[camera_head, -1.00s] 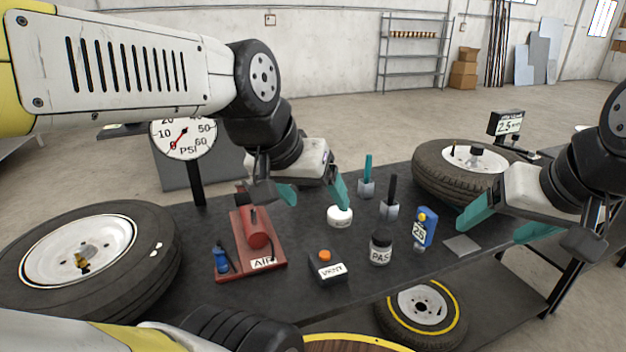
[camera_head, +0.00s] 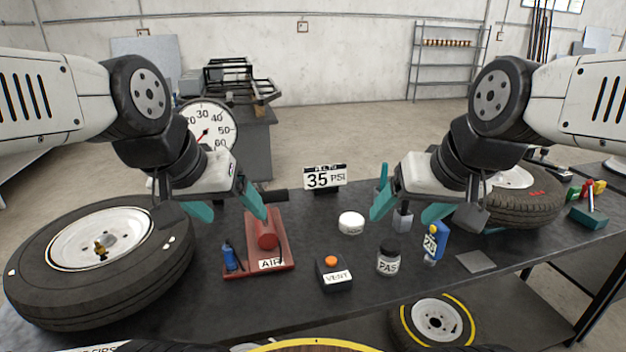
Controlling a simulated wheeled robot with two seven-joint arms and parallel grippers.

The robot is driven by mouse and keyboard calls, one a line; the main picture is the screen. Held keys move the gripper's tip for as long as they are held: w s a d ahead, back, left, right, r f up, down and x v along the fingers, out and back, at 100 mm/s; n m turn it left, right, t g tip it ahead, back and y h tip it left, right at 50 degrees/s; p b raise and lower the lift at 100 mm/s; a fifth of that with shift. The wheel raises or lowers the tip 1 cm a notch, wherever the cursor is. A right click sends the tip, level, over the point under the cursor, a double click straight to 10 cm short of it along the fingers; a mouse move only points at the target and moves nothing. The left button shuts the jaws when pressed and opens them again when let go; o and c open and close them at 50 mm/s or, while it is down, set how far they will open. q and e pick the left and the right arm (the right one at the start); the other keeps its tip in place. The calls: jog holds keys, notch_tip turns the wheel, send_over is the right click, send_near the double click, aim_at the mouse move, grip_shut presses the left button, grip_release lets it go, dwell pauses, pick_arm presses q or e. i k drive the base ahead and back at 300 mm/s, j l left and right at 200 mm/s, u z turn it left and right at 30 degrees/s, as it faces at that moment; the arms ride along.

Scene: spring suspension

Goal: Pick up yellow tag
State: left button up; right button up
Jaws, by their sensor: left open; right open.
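A small yellow piece (camera_head: 600,187) stands among red and green pieces in a teal holder (camera_head: 589,217) at the far right of the table. It is too small to tell whether it is a tag. My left gripper (camera_head: 227,207) is open and empty above the red air unit (camera_head: 268,240) and the left tyre's edge. My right gripper (camera_head: 409,208) is open and empty above the middle right of the table, well left of the holder.
A large tyre (camera_head: 95,295) lies at left and another (camera_head: 530,205) at right, partly behind my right arm. Between them stand a vent box (camera_head: 333,278), a paste jar (camera_head: 388,262), a white tub (camera_head: 351,223), a blue gauge (camera_head: 436,243) and a 35 PSI sign (camera_head: 325,179).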

aim_at(600, 185)
jog(key=z, duration=1.75)
jog(key=u, duration=0.45)
jog(key=i+l+u, duration=0.55)
jog(key=l+u, duration=0.15)
jog(key=i+l, duration=0.15)
jog(key=l, duration=0.2)
jog(key=i+l+u, duration=0.1)
jog(key=l, duration=0.25)
jog(key=i+l, duration=0.2)
jog(key=l, duration=0.15)
jog(key=i+l+u, duration=0.1)
jog(key=l, duration=0.25)
jog(key=i+l+u, duration=0.1)
jog(key=l, duration=0.25)
jog(key=i+l, duration=0.2)
jog(key=l, duration=0.2)
jog(key=i+l+u, duration=0.1)
jog(key=l, duration=0.25)
jog(key=i+l, duration=0.1)
jog(key=l, duration=0.3)
jog(key=i+l, duration=0.15)
jog(key=l, duration=0.25)
jog(key=i+l, duration=0.1)
jog(key=l, duration=0.35)
